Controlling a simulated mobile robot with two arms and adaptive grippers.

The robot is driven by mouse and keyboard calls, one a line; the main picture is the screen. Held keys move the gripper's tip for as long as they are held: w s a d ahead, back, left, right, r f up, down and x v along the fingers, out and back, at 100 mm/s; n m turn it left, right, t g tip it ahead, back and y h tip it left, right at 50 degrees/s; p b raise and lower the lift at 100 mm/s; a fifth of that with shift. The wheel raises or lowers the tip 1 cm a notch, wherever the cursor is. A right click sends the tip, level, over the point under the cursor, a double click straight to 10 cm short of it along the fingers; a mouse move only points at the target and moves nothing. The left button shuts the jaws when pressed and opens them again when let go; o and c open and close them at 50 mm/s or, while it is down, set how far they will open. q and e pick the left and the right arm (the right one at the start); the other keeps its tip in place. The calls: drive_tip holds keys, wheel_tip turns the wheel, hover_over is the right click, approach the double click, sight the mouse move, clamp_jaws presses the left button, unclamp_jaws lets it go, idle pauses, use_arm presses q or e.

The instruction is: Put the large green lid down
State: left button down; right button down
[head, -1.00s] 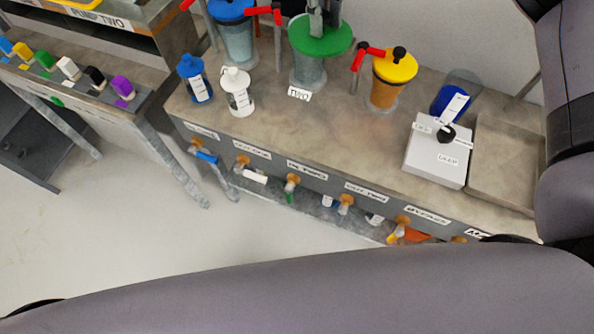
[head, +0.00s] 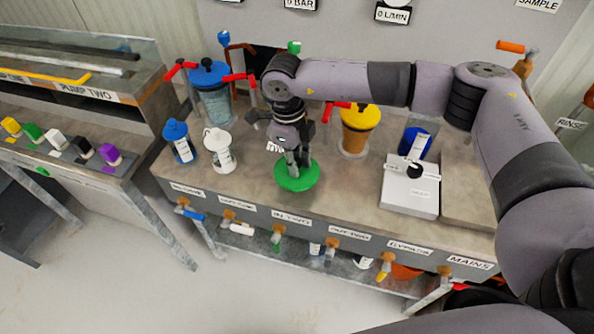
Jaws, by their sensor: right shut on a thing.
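The large green lid (head: 296,178) is a round disc near the front edge of the bench, in the middle of the head view. My right gripper (head: 296,160) points down from above and is shut on the top of the lid. I cannot tell whether the lid touches the bench top or hangs just above it. The jar behind it is mostly hidden by my right gripper and wrist. My left gripper is not in view.
A blue-lidded jar (head: 213,98) stands behind left, a yellow-lidded jar (head: 357,132) behind right. A small blue bottle (head: 180,146) and white bottle (head: 219,152) stand left. A white box (head: 411,187) stands right. Bare bench top (head: 345,185) lies between lid and box.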

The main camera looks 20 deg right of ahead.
drive_tip(key=shift+f, duration=0.55)
wheel_tip(320, 180, down, 3)
drive_tip(key=shift+f+p, duration=0.2)
drive_tip(key=shift+p, duration=0.15)
drive_tip(key=shift+f, duration=0.3)
drive_tip(key=c, duration=1.4)
unclamp_jaws()
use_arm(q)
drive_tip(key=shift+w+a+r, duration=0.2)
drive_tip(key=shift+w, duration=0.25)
